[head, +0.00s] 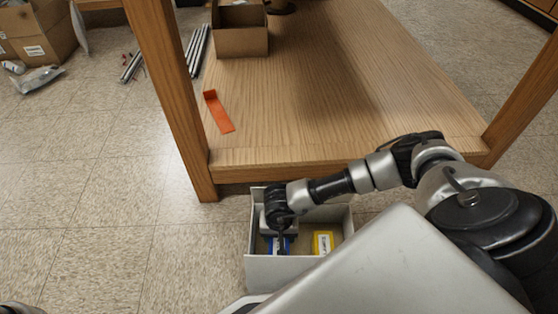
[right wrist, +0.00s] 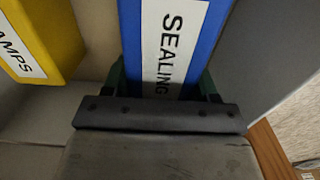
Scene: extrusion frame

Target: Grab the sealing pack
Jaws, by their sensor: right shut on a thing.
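The sealing pack (right wrist: 207,30) is blue with a white label reading "SEALING". In the head view its blue body (head: 271,246) shows low inside a grey-white bin (head: 282,271). My right gripper (head: 281,243) reaches down into the bin over the pack. In the right wrist view the gripper (right wrist: 162,88) has a dark finger on each side of the pack, shut on it. The lower part of the pack is hidden. My left gripper is not in view.
A yellow pack (head: 323,242) stands in the bin to the right; its label ends in "AMPS" in the wrist view (right wrist: 45,35). The bin stands on the floor against the wooden shelf (head: 330,80). An orange strip (head: 218,112) and an open cardboard box (head: 241,42) lie on the shelf.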

